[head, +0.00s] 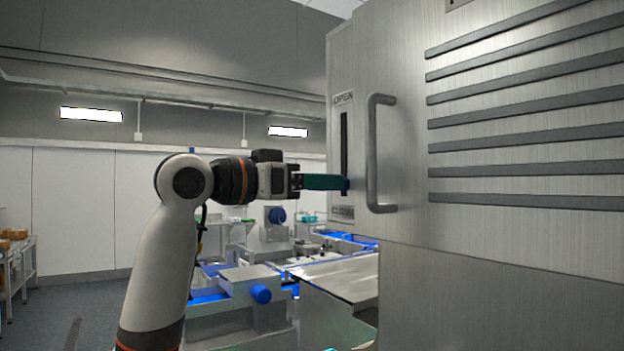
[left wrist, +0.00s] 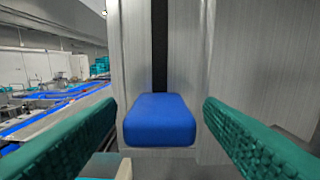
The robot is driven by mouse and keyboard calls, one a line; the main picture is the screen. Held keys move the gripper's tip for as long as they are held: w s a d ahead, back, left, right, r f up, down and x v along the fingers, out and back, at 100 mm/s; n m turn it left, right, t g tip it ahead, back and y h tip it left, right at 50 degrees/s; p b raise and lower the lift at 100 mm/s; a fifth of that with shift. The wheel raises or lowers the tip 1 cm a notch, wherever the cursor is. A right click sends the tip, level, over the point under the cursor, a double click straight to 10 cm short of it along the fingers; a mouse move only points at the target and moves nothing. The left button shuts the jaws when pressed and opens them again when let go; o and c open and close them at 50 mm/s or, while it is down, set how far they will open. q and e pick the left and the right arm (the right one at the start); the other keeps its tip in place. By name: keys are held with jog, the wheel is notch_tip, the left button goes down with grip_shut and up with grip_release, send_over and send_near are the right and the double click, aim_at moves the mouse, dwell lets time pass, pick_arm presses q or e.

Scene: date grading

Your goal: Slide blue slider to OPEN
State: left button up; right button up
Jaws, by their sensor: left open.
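The blue slider (left wrist: 159,121) is a rounded blue block on the steel cabinet's narrow panel, at the lower part of a dark vertical slot (head: 344,140). In the head view only a small blue bit of it (head: 346,186) shows behind the fingertips. A label reading OPEN (head: 343,97) is above the slot, and another label (head: 342,212), hard to read, is below it. My left gripper (head: 330,183) points at the slider with its teal fingers. In the left wrist view its open fingers (left wrist: 160,112) stand on either side of the slider, with gaps visible. My right gripper is not in view.
A steel bar handle (head: 373,150) stands out from the cabinet (head: 480,225) just right of the slot. Lower down, a steel work surface (head: 340,277) and blue-edged conveyor machinery lie beneath my left arm. Open room is to the left.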

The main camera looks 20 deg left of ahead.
pick_arm(q)
grip_shut()
notch_tip(320, 180, up, 11)
jog(key=p, duration=0.8)
jog(key=shift+s+a+p, duration=0.15)
jog(key=shift+p, duration=0.2)
jog(key=shift+c, duration=1.5)
grip_release()
jog(key=shift+o, duration=1.4)
jog(key=shift+f, duration=0.2)
